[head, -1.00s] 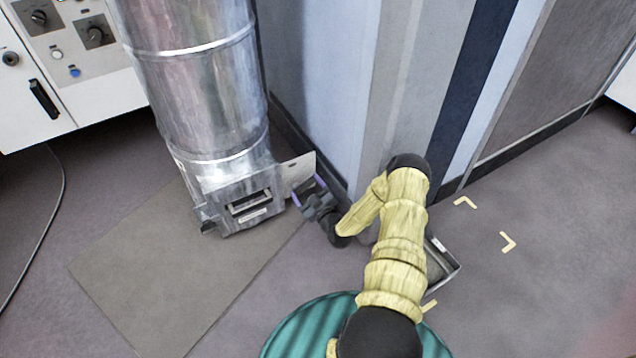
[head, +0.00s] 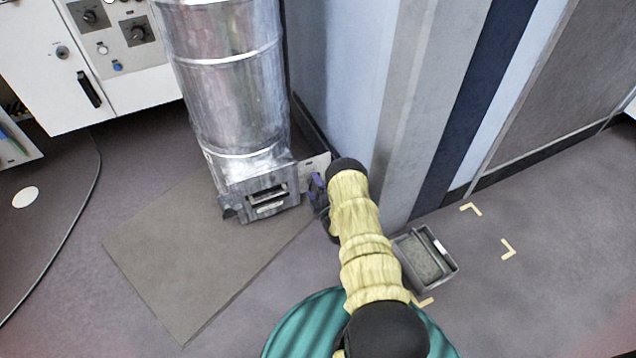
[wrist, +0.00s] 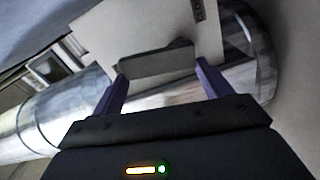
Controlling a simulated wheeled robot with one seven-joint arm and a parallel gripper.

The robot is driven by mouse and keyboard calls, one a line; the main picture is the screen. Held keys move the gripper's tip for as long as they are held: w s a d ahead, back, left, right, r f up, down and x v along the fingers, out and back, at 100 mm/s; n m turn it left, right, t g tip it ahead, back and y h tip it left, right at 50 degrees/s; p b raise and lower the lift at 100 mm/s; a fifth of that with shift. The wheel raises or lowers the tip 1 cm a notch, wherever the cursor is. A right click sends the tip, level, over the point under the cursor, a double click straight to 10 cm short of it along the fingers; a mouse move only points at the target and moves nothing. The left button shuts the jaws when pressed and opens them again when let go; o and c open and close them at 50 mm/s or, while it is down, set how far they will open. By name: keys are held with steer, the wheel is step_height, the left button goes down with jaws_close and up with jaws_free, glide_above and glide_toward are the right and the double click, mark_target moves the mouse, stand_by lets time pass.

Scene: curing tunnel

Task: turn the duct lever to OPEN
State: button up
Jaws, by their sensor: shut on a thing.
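The silver duct (head: 235,90) stands upright on the floor, left of the blue-grey wall. A pale plate (head: 318,163) sticks out from the right side of its foot. My gripper (head: 317,190) is at this plate, partly hidden by my arm. In the wrist view, the purple fingers of my gripper (wrist: 162,82) are shut on a grey lever (wrist: 155,61), one at each end of its bar. The plate (wrist: 150,25) is behind the lever. A dark label (wrist: 197,10) at its top edge is cut off, so I cannot tell which position the lever points to.
A grey tray (head: 449,267) lies on the floor right of my arm, near yellow corner marks (head: 508,249). A white control cabinet (head: 60,60) stands at the upper left. A flat mat (head: 165,250) lies before the duct. The floor at the left is mostly clear, with a thin cable.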

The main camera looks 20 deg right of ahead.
steer(key=shift+a+n+p, duration=0.35)
steer(key=shift+n+p, duration=0.05)
steer(key=shift+n, duration=0.6)
steer(key=shift+f, duration=0.1)
steer(key=shift+d, duration=0.1)
steer(key=o, duration=1.4)
